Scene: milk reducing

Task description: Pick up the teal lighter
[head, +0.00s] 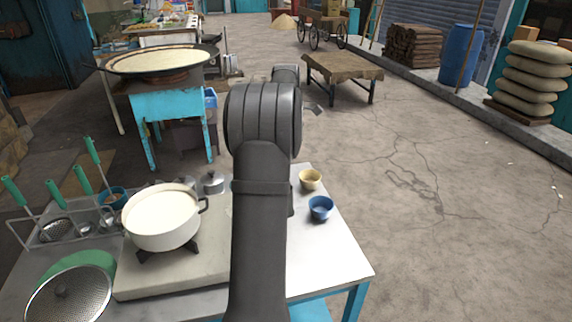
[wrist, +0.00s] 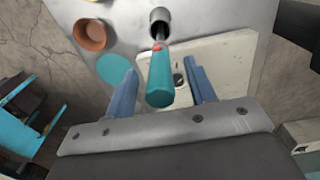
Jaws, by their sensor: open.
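The teal lighter (wrist: 160,82) shows in the wrist view, its teal body nearest the camera, with a red part and a thin metal stem pointing away to a small grey cylinder (wrist: 159,16). My gripper (wrist: 162,71) is open, its two blue fingers on either side of the lighter in the picture, with gaps at both sides. I cannot tell whether the lighter is deep between the fingers or beyond them. In the head view my arm covers the middle of the table, and the lighter is not visible.
The wrist view shows a terracotta cup (wrist: 92,36) and a teal disc (wrist: 113,68) beside the lighter.

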